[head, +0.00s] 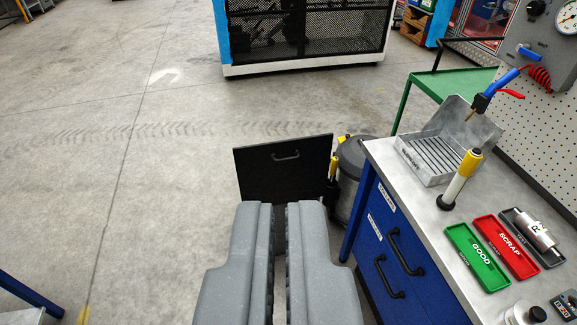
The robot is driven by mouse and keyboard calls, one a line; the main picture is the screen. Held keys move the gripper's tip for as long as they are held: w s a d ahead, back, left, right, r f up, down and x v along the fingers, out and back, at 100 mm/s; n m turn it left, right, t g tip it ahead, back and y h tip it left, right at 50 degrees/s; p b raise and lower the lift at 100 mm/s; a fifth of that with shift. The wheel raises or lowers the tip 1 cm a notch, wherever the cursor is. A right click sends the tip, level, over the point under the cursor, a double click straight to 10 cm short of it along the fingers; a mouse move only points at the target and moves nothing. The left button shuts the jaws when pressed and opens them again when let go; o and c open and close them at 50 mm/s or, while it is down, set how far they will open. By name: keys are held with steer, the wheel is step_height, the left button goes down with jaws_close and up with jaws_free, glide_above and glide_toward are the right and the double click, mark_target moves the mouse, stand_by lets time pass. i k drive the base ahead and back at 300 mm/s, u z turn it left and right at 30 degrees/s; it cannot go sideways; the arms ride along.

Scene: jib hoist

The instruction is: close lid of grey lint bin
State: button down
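A flat dark panel (270,176) with a black bar handle on its face stands upright just beyond my fingertips; it looks like a raised lid. A grey bin body below it cannot be made out, as my fingers cover that area. My gripper (280,205) points forward in the lower middle, its two grey fingers parallel with a narrow gap between them. Nothing shows in the gap but floor. The fingertips overlap the panel's lower edge in the picture; I cannot tell whether they touch it.
A grey drum (351,172) with yellow parts stands right of the panel, by the blue workbench (401,262). The bench holds a metal tray (428,162), a green tray (477,256) and a red tray (505,247). A mesh-fronted cabinet (305,35) stands beyond.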

mark_target(279, 172)
steer(key=u, duration=0.35)
steer(key=i, duration=0.95)
